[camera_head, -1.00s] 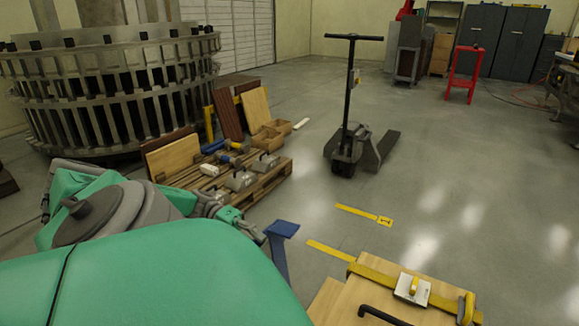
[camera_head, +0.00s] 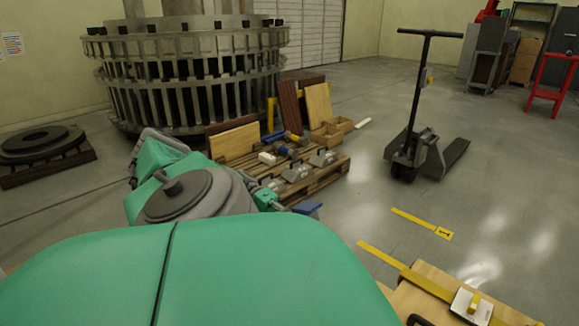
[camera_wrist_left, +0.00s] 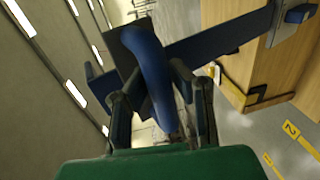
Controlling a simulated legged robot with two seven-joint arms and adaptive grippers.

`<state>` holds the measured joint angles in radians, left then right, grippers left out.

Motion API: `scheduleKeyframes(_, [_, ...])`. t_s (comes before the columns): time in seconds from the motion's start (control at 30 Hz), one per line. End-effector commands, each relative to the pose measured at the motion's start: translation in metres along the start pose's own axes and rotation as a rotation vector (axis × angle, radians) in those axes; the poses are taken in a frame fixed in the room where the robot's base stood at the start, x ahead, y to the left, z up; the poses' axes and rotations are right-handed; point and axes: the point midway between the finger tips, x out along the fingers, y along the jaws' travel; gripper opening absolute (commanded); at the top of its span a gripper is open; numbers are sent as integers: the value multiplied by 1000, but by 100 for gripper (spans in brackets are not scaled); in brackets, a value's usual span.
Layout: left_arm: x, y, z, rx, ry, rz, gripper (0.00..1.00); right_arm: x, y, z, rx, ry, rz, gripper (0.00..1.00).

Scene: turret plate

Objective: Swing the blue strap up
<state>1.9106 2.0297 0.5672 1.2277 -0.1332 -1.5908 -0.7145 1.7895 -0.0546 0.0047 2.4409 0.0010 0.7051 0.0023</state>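The blue strap (camera_head: 308,208) shows at the end of my left arm in the head view; its lower part is hidden behind my green arm. In the left wrist view a thick blue loop (camera_wrist_left: 152,75) passes between the fingers of my left gripper (camera_wrist_left: 150,95), which looks closed around it. A flat dark blue band (camera_wrist_left: 225,38) runs from behind the loop toward a metal fitting on a wooden crate (camera_wrist_left: 235,75). The crate's top (camera_head: 430,283) shows at the lower right of the head view. My right gripper is in neither view.
A pallet (camera_head: 325,178) with blocks and boards lies beyond my left arm. A pallet jack (camera_head: 418,150) stands on the right, and a large slatted ring structure (camera_head: 195,85) at the back. Open floor with yellow marks (camera_head: 415,220) lies ahead of the crate.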

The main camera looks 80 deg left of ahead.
Motion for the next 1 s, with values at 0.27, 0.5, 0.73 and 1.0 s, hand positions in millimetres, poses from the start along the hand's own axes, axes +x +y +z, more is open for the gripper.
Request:
scheduleKeyframes(0.27, [0, 1, 0, 3, 0, 3, 39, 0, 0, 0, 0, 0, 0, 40])
scheduleKeyframes(0.5, [-13, 1, -1, 4, 1, 1, 39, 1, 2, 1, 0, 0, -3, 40])
scheduleKeyframes(0.73, [-50, -1, -3, 3, 2, 0, 39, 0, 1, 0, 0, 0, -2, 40])
scheduleKeyframes(1.0, [-73, -2, -3, 2, 0, 3, 39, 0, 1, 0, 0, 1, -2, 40])
